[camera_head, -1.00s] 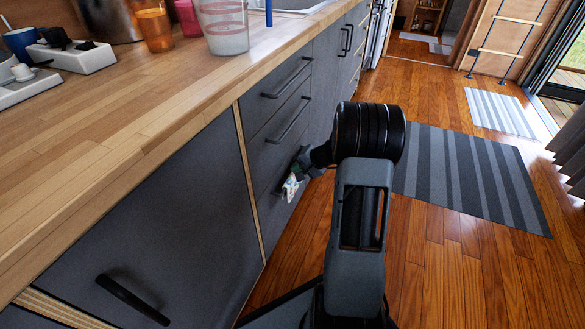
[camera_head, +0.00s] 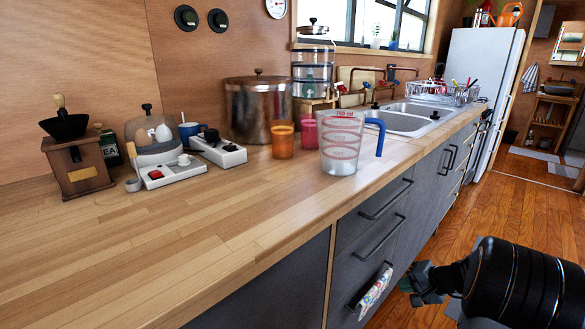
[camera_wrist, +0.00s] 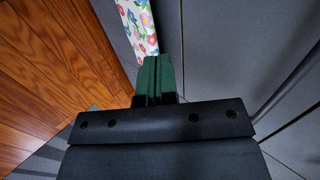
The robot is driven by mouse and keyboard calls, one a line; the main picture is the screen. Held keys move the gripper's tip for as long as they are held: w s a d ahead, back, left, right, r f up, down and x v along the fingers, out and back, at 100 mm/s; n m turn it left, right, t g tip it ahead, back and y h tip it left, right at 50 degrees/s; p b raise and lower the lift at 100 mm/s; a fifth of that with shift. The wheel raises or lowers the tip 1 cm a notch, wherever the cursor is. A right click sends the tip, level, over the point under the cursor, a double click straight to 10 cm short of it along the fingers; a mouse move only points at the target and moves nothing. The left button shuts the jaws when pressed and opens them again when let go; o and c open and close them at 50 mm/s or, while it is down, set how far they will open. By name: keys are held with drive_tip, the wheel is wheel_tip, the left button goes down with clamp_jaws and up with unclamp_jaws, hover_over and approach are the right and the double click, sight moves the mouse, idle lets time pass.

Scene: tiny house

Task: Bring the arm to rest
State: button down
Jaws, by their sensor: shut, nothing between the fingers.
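My gripper (camera_head: 410,283) is in front of the kitchen drawers, at the lower right of the head view. Its green fingers (camera_wrist: 158,80) show in the wrist view, closed together with nothing between them. A white floral cloth (camera_head: 375,291) hangs at the lowest visible drawer handle, just left of my gripper. The cloth also shows ahead of the fingertips in the wrist view (camera_wrist: 138,26). My dark arm fills the lower right corner of the head view.
The wooden counter (camera_head: 210,235) holds a measuring jug (camera_head: 341,146), cups, a large pot (camera_head: 259,110) and a coffee grinder (camera_head: 77,160). Drawer handles (camera_head: 385,200) stick out from the grey fronts. Open wooden floor (camera_head: 535,215) lies to the right, with a white fridge (camera_head: 484,85) farther back.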

drive_tip(key=s+a+r+n+g+h+p, duration=0.1)
drive_tip(key=s+a+r+p, duration=0.4)
drive_tip(key=r+p, duration=0.5)
drive_tip(key=s+a+r+n+g+h+p, duration=0.1)
drive_tip(key=s+a+r+n+h+p, duration=0.2)
drive_tip(key=r, duration=1.6)
drive_tip(key=s+a+r+n+g+h+p, duration=0.1)
drive_tip(key=s+a+r+n+p, duration=0.4)
drive_tip(key=a+r+p, duration=0.7)
wheel_tip(320, 180, up, 3)
drive_tip(key=s+p, duration=0.2)
drive_tip(key=p, duration=0.5)
drive_tip(key=shift+s+a+n+h, duration=0.15)
drive_tip(key=shift+a+n+h, duration=0.05)
drive_tip(key=shift+n+h, duration=0.2)
drive_tip(key=shift+f, duration=0.1)
